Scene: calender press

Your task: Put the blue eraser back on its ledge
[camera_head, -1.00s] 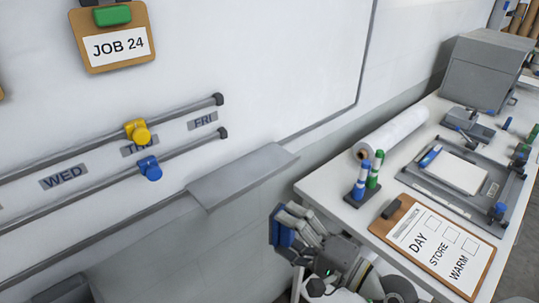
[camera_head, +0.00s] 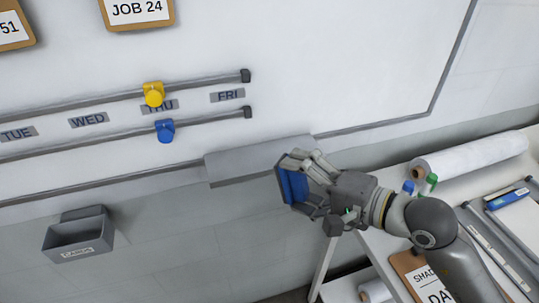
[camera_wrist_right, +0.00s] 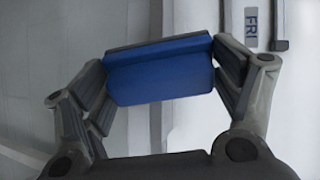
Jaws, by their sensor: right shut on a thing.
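The blue eraser (camera_head: 293,187) has a dark strip along one side. My right gripper (camera_head: 302,183) is shut on it, just below and in front of the right end of the grey ledge (camera_head: 250,162) on the whiteboard. The right wrist view shows the eraser (camera_wrist_right: 160,75) between the two fingers, held across them. I cannot tell whether the eraser touches the ledge. The visible top of the ledge is bare, and its right end is partly behind my gripper. My left gripper is not in view.
Two rails on the board carry a yellow slider (camera_head: 153,94) and a blue slider (camera_head: 165,130). A grey bin (camera_head: 78,236) hangs on the wall at lower left. The table at right holds a white roll (camera_head: 470,155), markers and a clipboard (camera_head: 422,280).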

